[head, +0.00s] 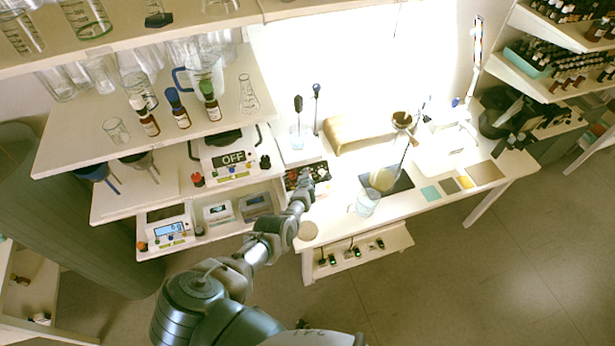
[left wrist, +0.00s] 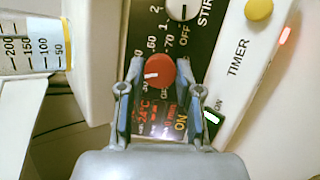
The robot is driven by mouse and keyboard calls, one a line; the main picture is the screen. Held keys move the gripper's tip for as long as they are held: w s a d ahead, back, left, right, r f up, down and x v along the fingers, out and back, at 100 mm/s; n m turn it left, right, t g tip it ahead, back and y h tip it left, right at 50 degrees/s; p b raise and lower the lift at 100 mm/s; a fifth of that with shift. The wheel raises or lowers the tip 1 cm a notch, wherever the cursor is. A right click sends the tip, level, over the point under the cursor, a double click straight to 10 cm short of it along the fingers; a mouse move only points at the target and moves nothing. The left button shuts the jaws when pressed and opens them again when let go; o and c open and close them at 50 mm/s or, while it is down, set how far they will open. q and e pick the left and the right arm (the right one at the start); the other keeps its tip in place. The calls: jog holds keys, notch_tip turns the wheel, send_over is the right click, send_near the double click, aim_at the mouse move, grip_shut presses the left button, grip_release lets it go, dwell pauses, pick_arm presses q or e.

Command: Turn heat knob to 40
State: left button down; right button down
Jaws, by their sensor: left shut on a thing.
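The red heat knob (left wrist: 160,70) is on a black panel (left wrist: 205,30) with printed temperature numbers, seen in the left wrist view. Its white mark points to the left in that view. My left gripper (left wrist: 159,78) has one finger on each side of the knob and is shut on it. Below the knob a red display reads about 24°C and 0 min, partly covered by the fingers. In the head view my left gripper (head: 304,187) is at the front of the hotplate device (head: 317,167), and the knob is too small to make out. My right gripper is not in view.
A graduated beaker (left wrist: 35,40) stands to the left. Shelves with bottles (head: 181,112) and glassware are left of my arm in the head view.

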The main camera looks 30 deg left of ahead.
pick_arm(q)
jog(key=c, duration=0.8)
grip_release()
jog(key=shift+d+f, duration=0.1)
jog(key=shift+d, duration=0.05)
jog(key=shift+w+f, duration=0.1)
jog(key=shift+w, duration=0.05)
